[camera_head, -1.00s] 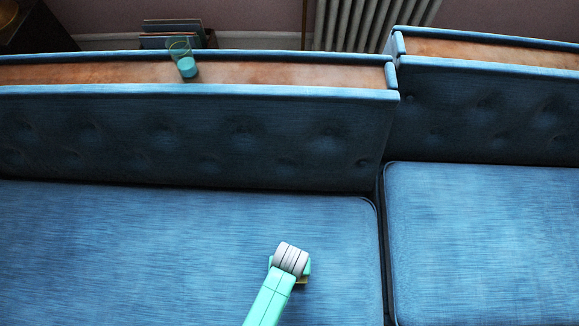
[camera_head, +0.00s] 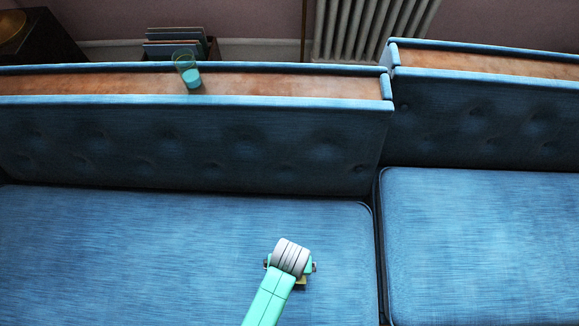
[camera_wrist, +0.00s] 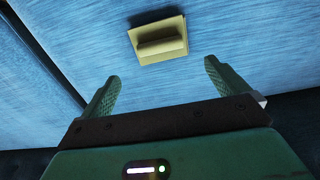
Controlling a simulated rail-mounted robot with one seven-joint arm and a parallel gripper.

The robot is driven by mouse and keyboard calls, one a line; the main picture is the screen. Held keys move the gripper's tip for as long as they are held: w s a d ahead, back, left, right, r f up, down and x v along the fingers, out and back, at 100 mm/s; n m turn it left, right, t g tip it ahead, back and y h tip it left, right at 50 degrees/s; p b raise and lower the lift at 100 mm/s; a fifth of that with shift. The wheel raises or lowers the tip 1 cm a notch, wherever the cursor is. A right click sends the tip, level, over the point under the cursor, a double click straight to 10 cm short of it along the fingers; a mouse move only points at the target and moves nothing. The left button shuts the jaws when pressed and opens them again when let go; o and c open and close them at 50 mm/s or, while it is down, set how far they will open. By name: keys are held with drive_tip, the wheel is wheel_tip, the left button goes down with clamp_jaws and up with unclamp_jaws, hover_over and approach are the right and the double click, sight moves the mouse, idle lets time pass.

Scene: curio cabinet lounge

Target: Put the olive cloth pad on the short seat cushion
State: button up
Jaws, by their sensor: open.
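The olive cloth pad (camera_wrist: 175,52) is a small yellow-olive square with a raised bar across its middle. It lies flat on a blue seat cushion (camera_wrist: 75,40), beyond my fingertips in the wrist view. My gripper (camera_wrist: 162,70) is open and empty, its two green fingers apart with the pad ahead of the gap between them. In the head view my arm end hangs over the left seat cushion (camera_head: 130,240) and hides most of the pad. The right seat cushion (camera_head: 480,240) is bare. Both run out of frame, so I cannot tell which is short.
A tufted backrest (camera_head: 200,145) stands behind the left cushion, topped by a wooden ledge (camera_head: 285,84). A glass with teal contents (camera_head: 192,78) stands on that ledge. A dark gap (camera_head: 379,250) separates the two cushions. A radiator (camera_head: 365,25) is behind.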

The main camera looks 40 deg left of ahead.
wheel_tip(320, 180, up, 2)
drive_tip(key=shift+r, duration=0.1)
